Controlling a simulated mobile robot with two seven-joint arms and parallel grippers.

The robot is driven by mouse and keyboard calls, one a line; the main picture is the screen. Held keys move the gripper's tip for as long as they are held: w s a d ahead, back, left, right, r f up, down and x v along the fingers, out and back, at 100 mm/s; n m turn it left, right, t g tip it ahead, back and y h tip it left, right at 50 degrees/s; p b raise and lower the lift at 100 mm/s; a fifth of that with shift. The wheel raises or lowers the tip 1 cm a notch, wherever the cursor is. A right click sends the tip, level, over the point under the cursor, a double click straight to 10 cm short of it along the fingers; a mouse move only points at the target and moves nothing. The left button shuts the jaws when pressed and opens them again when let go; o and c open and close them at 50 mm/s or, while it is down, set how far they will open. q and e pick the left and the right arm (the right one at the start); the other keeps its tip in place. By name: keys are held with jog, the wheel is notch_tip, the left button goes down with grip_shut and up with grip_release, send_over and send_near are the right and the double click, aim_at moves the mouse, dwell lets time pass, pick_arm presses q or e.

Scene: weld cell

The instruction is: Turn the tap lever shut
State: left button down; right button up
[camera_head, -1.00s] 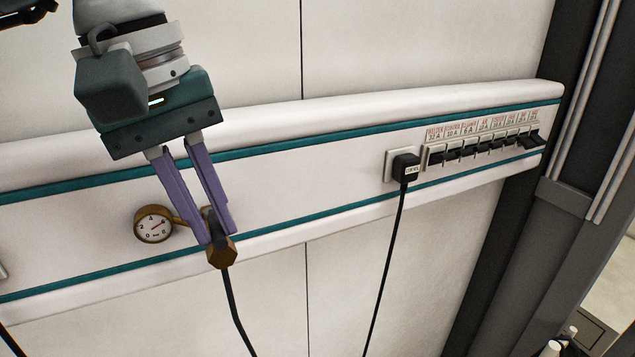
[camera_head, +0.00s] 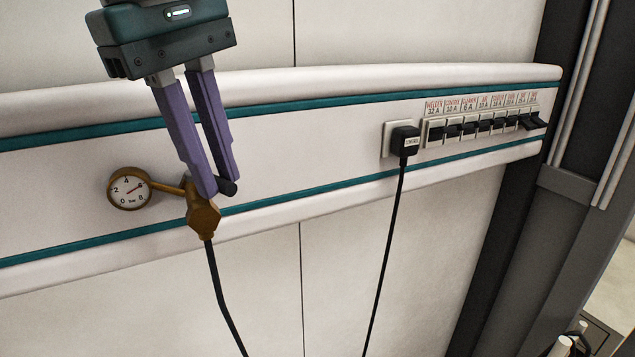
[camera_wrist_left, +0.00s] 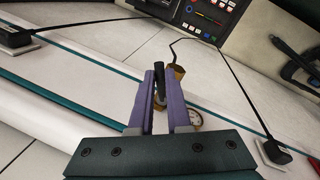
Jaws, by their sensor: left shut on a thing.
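The brass tap (camera_head: 203,219) sits on the white wall rail, with a black hose running down from it. It also shows in the wrist view (camera_wrist_left: 178,72). Its black lever (camera_head: 230,187) points to the right in the head view, its end showing past the fingers. In the wrist view the lever (camera_wrist_left: 159,76) stands between the two purple fingers. My left gripper (camera_head: 217,187) reaches down from above and is shut on the lever. The fingers hide part of the lever and the tap's top. My right gripper is not in view.
A round pressure gauge (camera_head: 129,188) joins the tap on its left. To the right are a black plug (camera_head: 404,141) with a hanging cable and a row of breaker switches (camera_head: 485,125). A dark post (camera_head: 520,200) stands at the far right.

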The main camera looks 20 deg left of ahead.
pick_arm(q)
jog(key=w+n+b, duration=0.1)
jog(key=n+b, duration=0.1)
jog(key=n, duration=0.1)
jog(key=w+n+y+b, duration=0.1)
jog(key=n+b, duration=0.1)
jog(key=n, duration=0.1)
jog(key=w+n+b, duration=0.1)
jog(key=n, duration=0.3)
jog(key=shift+w+a+y+b, duration=0.1)
jog(key=shift+w+y+b, duration=0.2)
jog(key=shift+b, duration=0.1)
jog(key=shift+w+a+n+g, duration=0.15)
jog(key=shift+w+n+g, duration=0.05)
jog(key=shift+n, duration=0.5)
jog(key=shift+w+a+n+g, duration=0.15)
jog(key=shift+w+n+g, duration=0.05)
jog(key=shift+n, duration=0.5)
jog(key=shift+y, duration=0.3)
jog(key=c, duration=0.9)
grip_release()
